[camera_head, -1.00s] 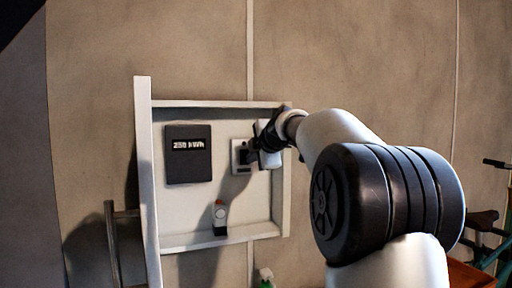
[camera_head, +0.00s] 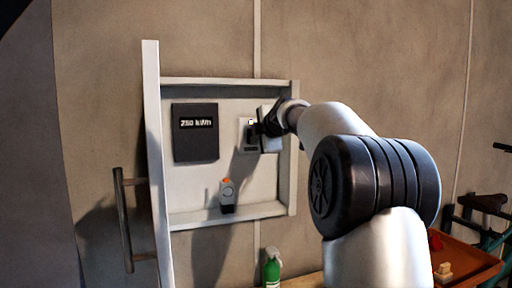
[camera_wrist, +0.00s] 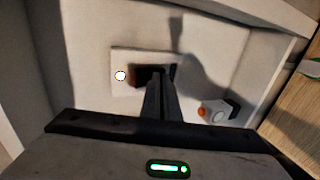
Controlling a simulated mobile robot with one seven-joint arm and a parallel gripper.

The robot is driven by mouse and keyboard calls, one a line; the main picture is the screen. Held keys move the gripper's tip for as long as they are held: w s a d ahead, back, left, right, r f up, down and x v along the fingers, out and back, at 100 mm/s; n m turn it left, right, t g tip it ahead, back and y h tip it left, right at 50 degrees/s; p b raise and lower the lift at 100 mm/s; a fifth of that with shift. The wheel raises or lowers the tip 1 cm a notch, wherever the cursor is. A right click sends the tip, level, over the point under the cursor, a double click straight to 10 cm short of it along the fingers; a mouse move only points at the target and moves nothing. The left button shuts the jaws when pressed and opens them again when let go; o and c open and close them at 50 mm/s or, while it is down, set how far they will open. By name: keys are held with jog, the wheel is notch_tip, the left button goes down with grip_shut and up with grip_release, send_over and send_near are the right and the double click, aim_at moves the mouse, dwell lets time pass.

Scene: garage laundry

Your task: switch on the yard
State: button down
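A pale switch plate (camera_head: 242,132) with a dark switch is fixed inside the open wall box. A small light (camera_head: 251,122) at its top glows yellowish. The wrist view shows the plate (camera_wrist: 121,91) with the light (camera_wrist: 120,76) bright white and a dark switch part beside it. My gripper (camera_head: 258,130) is at the plate. In the wrist view my gripper's fingers (camera_wrist: 159,80) are together with nothing visible between them, and their tips overlap the dark switch. They hide part of it, and I cannot tell whether they touch it.
A dark meter (camera_head: 195,137) reading 250 kWh hangs left in the box (camera_head: 180,84). A small grey device with an orange top (camera_head: 227,194) stands on the box's bottom ledge. The open door (camera_head: 156,150) is at left. A green bottle (camera_head: 272,270) stands below.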

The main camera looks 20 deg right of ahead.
jog(key=shift+r, duration=0.15)
jog(key=shift+r+p, duration=0.45)
jog(key=shift+r, duration=0.45)
